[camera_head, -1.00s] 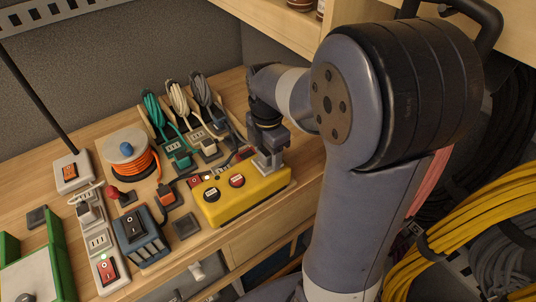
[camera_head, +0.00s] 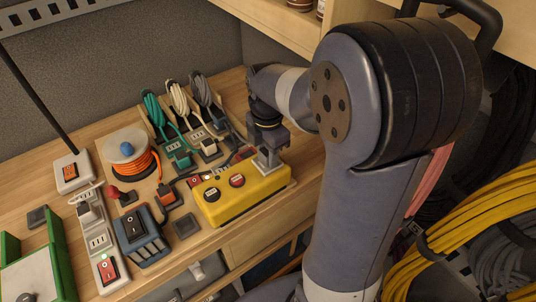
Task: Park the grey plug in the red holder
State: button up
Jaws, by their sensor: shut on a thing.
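My gripper (camera_head: 267,158) points down just behind the right part of the yellow box. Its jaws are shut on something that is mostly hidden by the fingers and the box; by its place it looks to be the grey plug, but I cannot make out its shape. A grey cord bundle (camera_head: 202,90) hangs at the back, and its cord runs down toward the gripper. A small red piece (camera_head: 244,153), perhaps the red holder, shows just left of the gripper behind the yellow box. Its lower part is hidden.
An orange cord reel (camera_head: 128,165) and blue switch box (camera_head: 140,240) stand farther left.

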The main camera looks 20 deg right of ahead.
grip_shut()
jog(key=shift+r, duration=0.15)
jog(key=shift+r+p, duration=2.6)
jog(key=shift+r, duration=0.3)
jog(key=shift+f, duration=0.1)
